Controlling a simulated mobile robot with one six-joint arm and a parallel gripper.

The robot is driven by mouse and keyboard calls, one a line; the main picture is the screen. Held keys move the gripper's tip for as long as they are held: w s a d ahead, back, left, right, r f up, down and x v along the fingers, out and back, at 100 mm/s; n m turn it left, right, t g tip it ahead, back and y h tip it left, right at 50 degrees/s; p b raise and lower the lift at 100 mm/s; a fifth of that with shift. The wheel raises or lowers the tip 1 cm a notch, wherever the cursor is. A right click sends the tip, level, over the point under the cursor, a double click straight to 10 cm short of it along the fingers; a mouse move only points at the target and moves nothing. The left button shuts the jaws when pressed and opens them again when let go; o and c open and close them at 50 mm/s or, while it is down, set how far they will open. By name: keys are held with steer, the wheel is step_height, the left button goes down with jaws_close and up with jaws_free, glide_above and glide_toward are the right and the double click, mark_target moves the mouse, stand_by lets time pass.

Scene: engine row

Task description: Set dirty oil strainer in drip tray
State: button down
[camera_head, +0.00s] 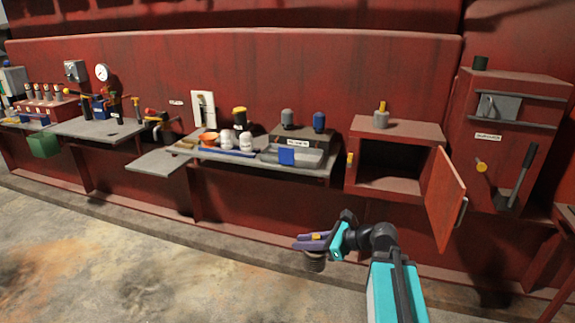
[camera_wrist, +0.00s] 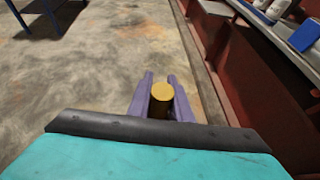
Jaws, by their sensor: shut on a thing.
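My gripper (camera_head: 313,242) is shut on the dirty oil strainer (camera_head: 315,263), a dark ribbed cylinder with a yellow top. The strainer hangs below the purple fingers, over open floor in front of the benches. In the wrist view, its yellow top (camera_wrist: 162,91) shows between the fingers of my gripper (camera_wrist: 162,84), and its body is mostly hidden. A shallow grey tray (camera_head: 313,158), which looks like the drip tray, lies on the middle bench with a blue item at it. The gripper is apart from the tray, lower and nearer to me.
The middle bench (camera_head: 222,157) also holds white jars, an orange funnel and a labelled box (camera_head: 300,140). Right of it, a red cabinet (camera_head: 385,187) stands with its door (camera_head: 443,198) open outward. A grey shelf (camera_head: 155,162) juts out at left. The floor is clear.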

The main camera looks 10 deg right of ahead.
steer(key=shift+s+d, duration=0.2)
steer(key=shift+s, duration=0.35)
steer(key=shift+a, duration=0.3)
